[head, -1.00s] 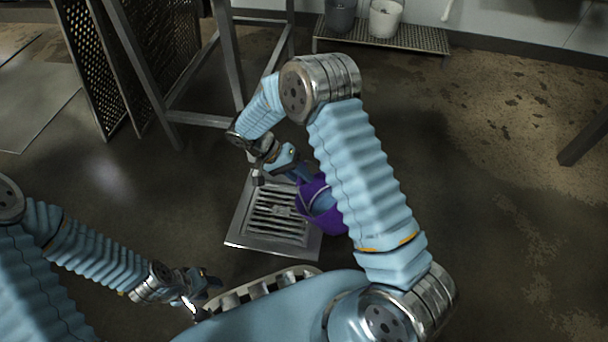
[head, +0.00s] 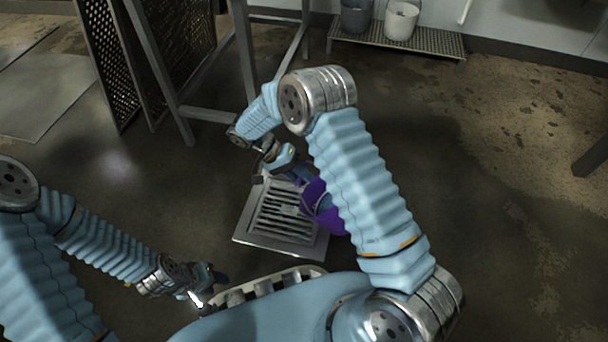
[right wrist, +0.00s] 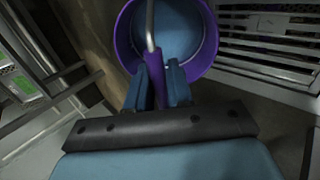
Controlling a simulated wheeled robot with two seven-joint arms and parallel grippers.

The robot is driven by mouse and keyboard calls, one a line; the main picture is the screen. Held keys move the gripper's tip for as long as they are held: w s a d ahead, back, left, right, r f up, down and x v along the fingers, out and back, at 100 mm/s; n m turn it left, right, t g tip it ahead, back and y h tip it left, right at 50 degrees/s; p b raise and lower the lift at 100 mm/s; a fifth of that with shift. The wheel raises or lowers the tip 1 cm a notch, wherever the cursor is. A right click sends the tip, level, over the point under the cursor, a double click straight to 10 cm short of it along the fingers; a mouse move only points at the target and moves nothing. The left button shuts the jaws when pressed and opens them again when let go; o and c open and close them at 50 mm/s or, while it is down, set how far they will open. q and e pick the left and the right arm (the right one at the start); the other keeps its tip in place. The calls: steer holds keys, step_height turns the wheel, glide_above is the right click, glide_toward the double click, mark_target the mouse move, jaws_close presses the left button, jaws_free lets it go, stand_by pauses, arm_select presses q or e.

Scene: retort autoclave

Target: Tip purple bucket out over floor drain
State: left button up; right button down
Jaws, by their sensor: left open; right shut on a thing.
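The purple bucket (head: 311,192) hangs from my right gripper at the right edge of the floor drain (head: 243,238), partly hidden behind my right arm in the head view. My right gripper (head: 304,177) is shut on the purple grip of the bucket's handle, as the right wrist view (right wrist: 158,88) shows. There the bucket's purple rim (right wrist: 211,40) surrounds a smooth blue-grey inside; I cannot tell whether that is liquid. The drain's slotted grate (right wrist: 270,42) lies beside the bucket in that view. My left gripper (head: 212,284) is open and empty at lower left, away from the bucket.
A metal frame (head: 215,118) with perforated panels (head: 108,65) stands behind the drain at left. A low grated rack (head: 440,43) holds a grey bucket (head: 356,17) and a white bucket (head: 401,20) by the wall.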

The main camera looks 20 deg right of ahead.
steer(key=shift+w+a+f, duration=0.15)
steer(key=shift+a+f, duration=0.05)
steer(key=shift+a, duration=0.15)
stand_by(0.3)
steer(key=shift+w+a+f, duration=0.35)
steer(key=shift+a, duration=0.15)
steer(key=shift+w+a+f, duration=0.15)
steer(key=shift+a, duration=0.05)
steer(key=shift+w+a+f+h, duration=0.3)
steer(key=shift+w+a+f, duration=0.1)
steer(key=shift+a, duration=0.15)
stand_by(1.0)
steer(key=shift+a+f, duration=0.1)
steer(key=shift+a, duration=0.05)
steer(key=shift+w+a+f, duration=0.7)
steer(key=shift+a+f, duration=0.2)
steer(key=shift+f, duration=0.05)
steer(key=shift+a+f, duration=0.1)
stand_by(1.3)
steer(key=shift+w+a+f+g+h, duration=0.2)
steer(key=shift+w+a+f, duration=0.15)
steer(key=shift+a+f, duration=0.15)
steer(key=shift+w+a+f+g+h, duration=0.1)
steer(key=shift+w+a+f+g, duration=0.1)
steer(key=shift+w+a+f, duration=0.3)
